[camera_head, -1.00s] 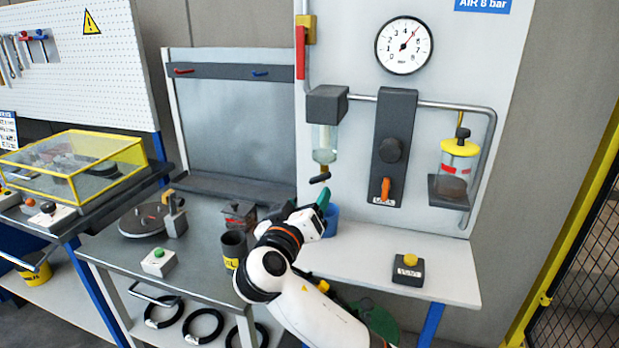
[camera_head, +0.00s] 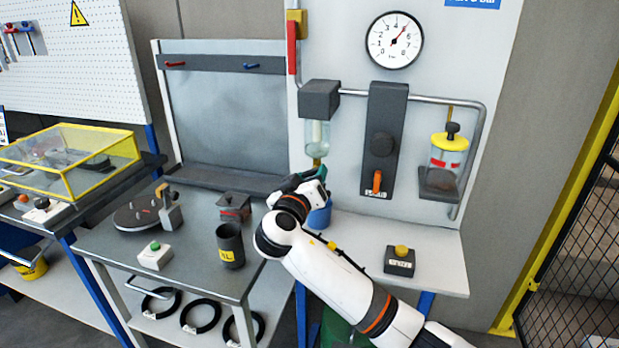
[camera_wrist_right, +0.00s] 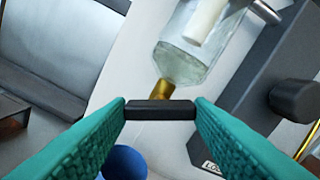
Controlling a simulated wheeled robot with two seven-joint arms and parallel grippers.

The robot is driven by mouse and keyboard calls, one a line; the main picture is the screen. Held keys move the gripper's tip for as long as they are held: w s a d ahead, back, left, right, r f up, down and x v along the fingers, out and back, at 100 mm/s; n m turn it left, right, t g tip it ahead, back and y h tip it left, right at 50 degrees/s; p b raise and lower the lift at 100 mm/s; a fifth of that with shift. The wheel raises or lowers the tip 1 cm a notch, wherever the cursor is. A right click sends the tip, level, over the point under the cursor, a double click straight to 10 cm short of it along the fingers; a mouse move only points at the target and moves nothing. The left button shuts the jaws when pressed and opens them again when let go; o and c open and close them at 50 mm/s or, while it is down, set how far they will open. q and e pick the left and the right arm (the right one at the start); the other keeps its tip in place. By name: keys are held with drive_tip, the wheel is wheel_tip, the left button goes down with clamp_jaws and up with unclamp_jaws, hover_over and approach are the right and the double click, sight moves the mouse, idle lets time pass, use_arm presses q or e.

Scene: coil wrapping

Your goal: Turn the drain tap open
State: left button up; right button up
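The drain tap hangs under the clear glass bowl (camera_head: 317,138) on the wall panel. In the right wrist view its black handle (camera_wrist_right: 160,110) lies crosswise below a brass stem (camera_wrist_right: 177,95). My right gripper (camera_wrist_right: 160,107) has its two teal fingers apart, one at each end of the handle. I cannot tell whether they press on it. In the head view my right gripper (camera_head: 320,178) is just under the bowl and hides most of the tap. My left gripper is not in view.
A blue cup (camera_head: 320,216) stands below the tap, close under my right gripper. A black block with an orange lever (camera_head: 377,182) is to the right. A yellow-buttoned box (camera_head: 400,260) sits on the shelf. A dark 1L cup (camera_head: 230,246) stands to the left.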

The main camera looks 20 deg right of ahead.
drive_tip(key=c, duration=0.4)
drive_tip(key=shift+o, duration=0.2)
drive_tip(key=shift+n, duration=0.3)
drive_tip(key=n+p, duration=0.2)
drive_tip(key=n, duration=0.2)
drive_tip(key=shift+r, duration=0.1)
drive_tip(key=n+p, duration=0.3)
drive_tip(key=n, duration=0.1)
drive_tip(key=shift+n, duration=0.4)
drive_tip(key=shift+n+p, duration=0.95)
drive_tip(key=shift+n, duration=0.45)
drive_tip(key=o, duration=1)
